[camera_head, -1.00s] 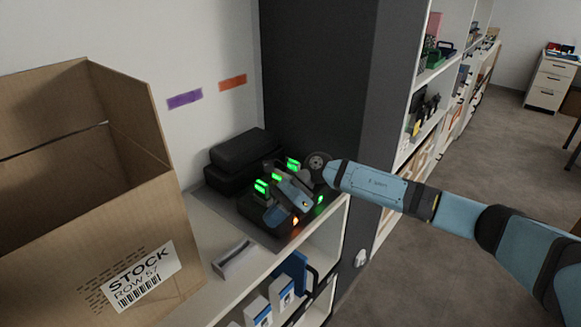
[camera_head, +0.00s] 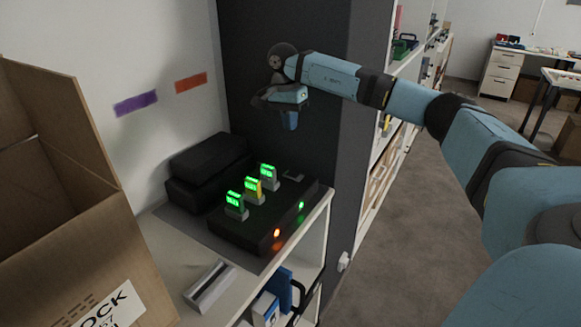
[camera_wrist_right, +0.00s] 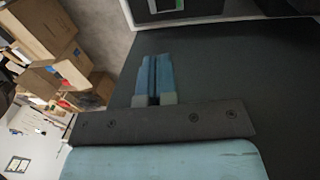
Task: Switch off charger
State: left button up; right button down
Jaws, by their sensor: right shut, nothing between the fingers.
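The charger (camera_head: 245,236) is a black box on the shelf top, holding several upright units with lit green displays. An orange light and a green light glow on its front face. My right gripper (camera_head: 292,122) hangs above and behind the charger, in front of the dark panel, apart from the charger. Its fingers are together and empty; they also show shut in the right wrist view (camera_wrist_right: 153,72). My left gripper is in neither view.
A big open carton (camera_head: 70,240) stands at the left. Black cases (camera_head: 207,165) lie behind the charger by the wall. A grey holder (camera_head: 209,286) lies in front on the white shelf. A dark panel (camera_head: 240,70) rises behind the charger.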

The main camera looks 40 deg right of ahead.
send_near(296, 174)
jog(key=f, duration=0.7)
jog(key=shift+s+d+f, duration=0.15)
jog(key=shift+s+f, duration=0.05)
jog(key=shift+s, duration=0.2)
